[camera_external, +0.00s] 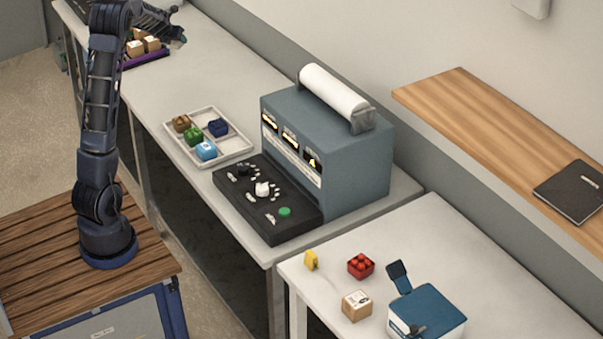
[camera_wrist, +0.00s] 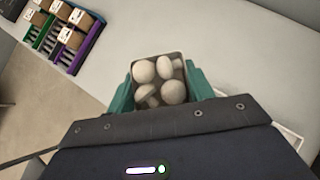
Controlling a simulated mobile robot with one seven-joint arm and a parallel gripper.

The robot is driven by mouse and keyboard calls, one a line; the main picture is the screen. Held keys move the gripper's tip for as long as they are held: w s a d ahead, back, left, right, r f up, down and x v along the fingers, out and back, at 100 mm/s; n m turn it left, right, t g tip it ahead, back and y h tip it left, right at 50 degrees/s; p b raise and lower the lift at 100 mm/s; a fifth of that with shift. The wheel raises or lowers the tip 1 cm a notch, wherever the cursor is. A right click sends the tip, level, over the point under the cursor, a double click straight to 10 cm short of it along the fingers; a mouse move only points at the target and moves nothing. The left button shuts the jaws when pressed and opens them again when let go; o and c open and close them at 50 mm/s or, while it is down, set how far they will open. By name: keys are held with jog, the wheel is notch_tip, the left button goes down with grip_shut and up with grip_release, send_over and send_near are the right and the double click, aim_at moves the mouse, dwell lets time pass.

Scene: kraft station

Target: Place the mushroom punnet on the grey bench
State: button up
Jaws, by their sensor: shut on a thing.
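The mushroom punnet (camera_wrist: 159,80), a small square tub of several pale mushrooms, shows in the middle of the wrist view. My gripper (camera_wrist: 160,88) is shut on it, with teal pieces flanking it on both sides. In the external view my gripper (camera_external: 172,28) is at the top left, over the far part of the grey bench (camera_external: 205,55); the punnet is not clear there. The pale bench top (camera_wrist: 240,45) fills much of the wrist view behind the punnet. I cannot tell whether the punnet touches the bench.
Crates of brown boxes (camera_wrist: 68,35) stand at the bench's far end; a purple one (camera_external: 150,57) shows beside my arm. A white tray (camera_external: 240,150) of small coloured blocks and a grey-blue machine (camera_external: 345,165) stand nearer. The bench between crates and tray is clear.

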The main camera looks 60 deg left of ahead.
jog(key=shift+w+d, duration=0.15)
jog(key=shift+d, duration=0.1)
jog(key=shift+w+d+f+m, duration=0.2)
jog(key=shift+d+f+m, duration=0.1)
jog(key=shift+d+f, duration=0.2)
jog(key=w+d+f+m+t+h, duration=0.2)
jog(key=w+d+f+m+h, duration=0.1)
jog(key=d+f+m+h, duration=0.35)
jog(key=m+g+h, duration=0.4)
jog(key=m+h, duration=0.3)
jog(key=m, duration=0.5)
send_over(231, 147)
jog(key=w+a, duration=0.2)
jog(key=a, duration=0.7)
jog(key=f, duration=0.9)
jog(key=shift+w+d+f, duration=0.15)
jog(key=shift+d+f, duration=0.05)
jog(key=shift+f, duration=0.05)
jog(key=s+d+f+m+g+h, duration=0.1)
jog(key=s+d+f+m+g, duration=0.1)
jog(key=d+m+g, duration=0.45)
jog(key=shift+t, duration=0.85)
jog(key=shift+d+f, duration=0.3)
jog(key=shift+f, duration=0.8)
jog(key=shift+d+f, duration=0.35)
jog(key=shift+f, duration=0.7)
jog(key=shift+d+f, duration=0.3)
jog(key=shift+f, duration=0.8)
jog(key=shift+f, duration=0.3)
